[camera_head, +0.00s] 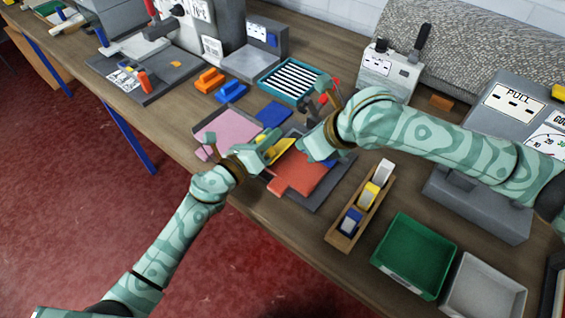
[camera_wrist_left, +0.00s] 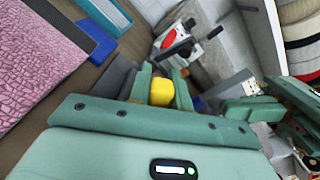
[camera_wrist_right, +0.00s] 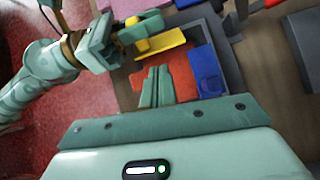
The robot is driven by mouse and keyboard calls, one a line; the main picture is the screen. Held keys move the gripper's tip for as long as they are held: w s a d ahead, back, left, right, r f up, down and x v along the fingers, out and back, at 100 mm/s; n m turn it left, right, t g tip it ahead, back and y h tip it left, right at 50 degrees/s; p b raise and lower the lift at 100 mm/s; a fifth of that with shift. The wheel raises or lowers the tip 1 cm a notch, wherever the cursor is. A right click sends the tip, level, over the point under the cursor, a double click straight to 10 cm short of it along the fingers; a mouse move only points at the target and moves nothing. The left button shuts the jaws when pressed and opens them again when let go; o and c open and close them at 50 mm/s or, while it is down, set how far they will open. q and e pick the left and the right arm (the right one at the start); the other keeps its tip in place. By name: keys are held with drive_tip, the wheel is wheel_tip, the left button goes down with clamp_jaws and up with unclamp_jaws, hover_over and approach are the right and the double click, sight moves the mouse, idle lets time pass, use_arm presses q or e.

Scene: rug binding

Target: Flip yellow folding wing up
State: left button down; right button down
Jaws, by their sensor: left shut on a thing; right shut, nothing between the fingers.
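The yellow folding wing (camera_head: 279,151) sits at the left edge of the grey folding fixture (camera_head: 318,201), beside the orange-red piece (camera_head: 303,172) on it. My left gripper (camera_head: 268,147) is shut on the yellow wing; the yellow piece shows between its fingers in the left wrist view (camera_wrist_left: 161,92). In the right wrist view the wing (camera_wrist_right: 162,45) appears raised at a slant, though its exact angle is hard to tell. My right gripper (camera_wrist_right: 157,86) is shut and empty above the orange-red piece. A blue wing (camera_wrist_right: 207,70) lies along another side of the fixture.
A pink textured sheet (camera_head: 226,128) lies left of the fixture, with a blue pad (camera_head: 273,113) behind. A wooden tape holder (camera_head: 345,230), a green bin (camera_head: 413,255) and a grey bin (camera_head: 484,288) stand to the right. A teal striped tray (camera_head: 292,81) stands behind.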

sight(274, 161)
use_arm(q)
drive_tip(key=shift+f, duration=0.1)
use_arm(e)
drive_tip(key=shift+n+g, duration=0.4)
drive_tip(key=shift+n, duration=0.4)
drive_tip(key=a+f, duration=0.1)
drive_tip(key=f, duration=0.1)
drive_tip(key=a+f, duration=0.2)
drive_tip(key=f, duration=0.1)
drive_tip(key=a+f, duration=0.2)
drive_tip(key=f, duration=0.1)
drive_tip(key=shift+f, duration=0.1)
drive_tip(key=shift+w+a+r, duration=0.25)
drive_tip(key=shift+a+r, duration=0.1)
drive_tip(key=shift+r, duration=0.35)
use_arm(q)
drive_tip(key=c, duration=1.3)
unclamp_jaws()
use_arm(e)
drive_tip(key=shift+f, duration=0.1)
use_arm(q)
drive_tip(key=shift+s, duration=0.1)
